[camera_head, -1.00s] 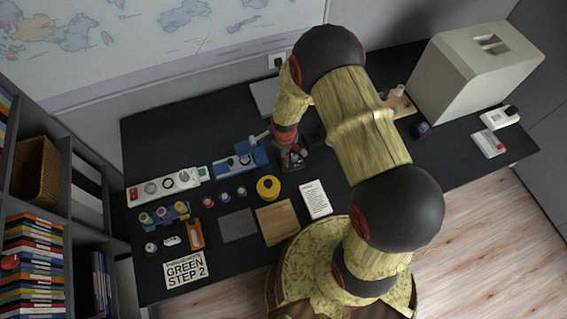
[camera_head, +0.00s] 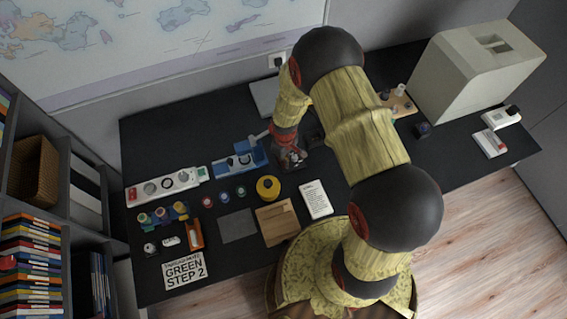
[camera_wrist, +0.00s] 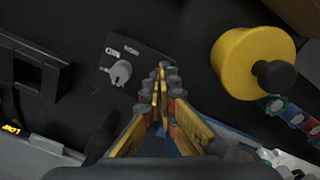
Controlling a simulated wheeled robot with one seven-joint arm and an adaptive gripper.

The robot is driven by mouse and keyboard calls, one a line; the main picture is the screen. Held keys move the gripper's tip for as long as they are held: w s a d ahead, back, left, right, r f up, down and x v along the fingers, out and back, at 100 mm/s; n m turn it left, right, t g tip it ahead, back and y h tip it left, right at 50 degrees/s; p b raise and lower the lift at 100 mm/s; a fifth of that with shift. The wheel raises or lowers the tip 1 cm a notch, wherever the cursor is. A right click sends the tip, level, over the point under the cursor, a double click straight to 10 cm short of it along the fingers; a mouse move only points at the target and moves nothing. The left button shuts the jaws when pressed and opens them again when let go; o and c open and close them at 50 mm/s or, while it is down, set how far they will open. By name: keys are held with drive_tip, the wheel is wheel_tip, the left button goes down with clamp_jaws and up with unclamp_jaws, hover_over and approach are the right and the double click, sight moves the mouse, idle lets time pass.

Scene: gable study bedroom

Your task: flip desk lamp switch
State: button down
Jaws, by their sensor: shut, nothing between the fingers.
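My gripper (camera_wrist: 165,72) is shut and empty, with its yellow and grey fingers together in the wrist view. In the head view my gripper (camera_head: 294,158) is low over the black desk, behind the yellow round piece. In the wrist view a dark plate with a grey rotary knob (camera_wrist: 120,71) lies just left of the fingertips. The knob stands apart from the fingers in the picture; their height above the plate is hard to judge. The plate's small labels are unreadable. No desk lamp can be made out for certain, and my arm covers part of the desk.
A yellow round piece with a black knob (camera_wrist: 255,62) is right of my fingers. A black framed device (camera_wrist: 35,70) is at left. The head view shows a blue fixture (camera_head: 240,160), a wooden block (camera_head: 278,222), a white card (camera_head: 316,199) and a large beige box (camera_head: 475,75).

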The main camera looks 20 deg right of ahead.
drive_tip(key=shift+f, duration=0.3)
drive_tip(key=shift+r, duration=0.1)
drive_tip(key=shift+r+p, duration=2.15)
drive_tip(key=shift+r, duration=1.3)
